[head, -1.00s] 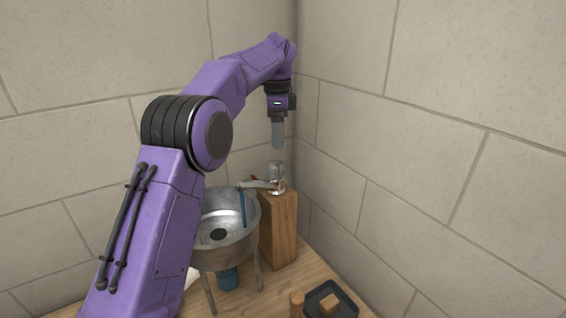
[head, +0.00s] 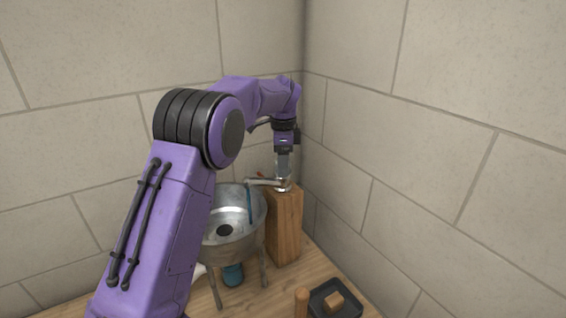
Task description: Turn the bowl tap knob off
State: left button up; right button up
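The metal bowl (head: 254,236) stands on legs on the wooden surface. A wooden block (head: 286,229) beside it carries the tap (head: 262,182), whose spout reaches left over the bowl. A thin blue stream runs down from the spout into the bowl. My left gripper (head: 283,176) points down over the top of the tap, with its fingers at the knob. The fingers hide most of the knob, and I cannot tell whether they touch or grip it. My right gripper is not in view.
A dark square tray (head: 352,309) with a small wooden block (head: 333,301) sits at the front right. An upright wooden peg (head: 301,301) stands beside it. A blue cup-like object (head: 233,275) is under the bowl. Tiled walls meet close behind the tap.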

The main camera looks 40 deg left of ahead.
pick_arm(q)
jog(key=shift+m, duration=0.4)
jog(key=shift+m+b, duration=0.55)
jog(key=shift+m, duration=0.55)
jog(key=m, duration=0.2)
jog(key=shift+m, duration=0.3)
jog(key=m, duration=0.4)
jog(key=shift+r+m+p, duration=0.1)
jog(key=shift+m+p, duration=0.2)
jog(key=shift+p, duration=0.05)
jog(key=shift+m+p, duration=0.65)
jog(key=shift+m, duration=1.25)
jog(key=o, duration=1)
jog(key=shift+o, duration=0.2)
